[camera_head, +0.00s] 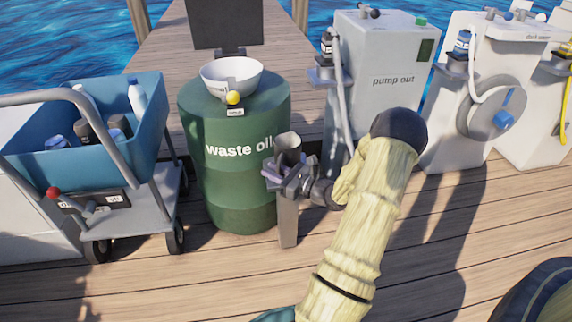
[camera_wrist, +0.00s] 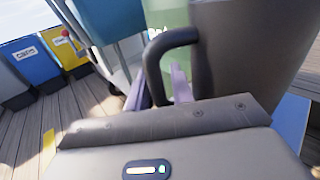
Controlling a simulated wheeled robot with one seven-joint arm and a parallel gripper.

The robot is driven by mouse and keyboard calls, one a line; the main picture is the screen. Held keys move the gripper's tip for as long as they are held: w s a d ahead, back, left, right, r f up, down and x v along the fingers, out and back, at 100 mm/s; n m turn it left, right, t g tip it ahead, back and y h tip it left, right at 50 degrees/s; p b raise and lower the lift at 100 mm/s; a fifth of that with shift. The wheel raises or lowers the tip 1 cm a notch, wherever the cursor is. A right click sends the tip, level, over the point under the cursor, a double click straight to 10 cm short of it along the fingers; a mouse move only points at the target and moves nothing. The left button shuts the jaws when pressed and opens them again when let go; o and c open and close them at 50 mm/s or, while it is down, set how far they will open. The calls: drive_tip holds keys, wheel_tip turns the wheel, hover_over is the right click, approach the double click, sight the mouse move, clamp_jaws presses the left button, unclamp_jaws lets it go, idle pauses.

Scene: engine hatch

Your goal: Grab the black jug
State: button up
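The black jug (camera_head: 289,150), dark grey in this light, stands upright at the front of the green drum, above a narrow post (camera_head: 287,218). My gripper (camera_head: 283,174) is at the jug's near side, with its purple fingers partly hidden in the head view. In the wrist view the jug's body (camera_wrist: 247,48) fills the upper right, and its looped handle (camera_wrist: 152,68) faces my gripper (camera_wrist: 160,88). The fingers stand apart, one on each side of the handle's lower part. Whether either finger touches the handle is hard to tell.
The green waste oil drum (camera_head: 235,185) with a white bowl (camera_head: 231,77) stands close behind the jug. A blue cart (camera_head: 140,165) with bottles is at left. The pump out station (camera_head: 385,85) is at right.

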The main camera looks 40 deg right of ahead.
idle(0.4)
clamp_jaws()
drive_tip(key=shift+r, duration=0.15)
wheel_tip(320, 180, up, 10)
drive_tip(key=p, duration=0.6)
idle(0.5)
idle(0.7)
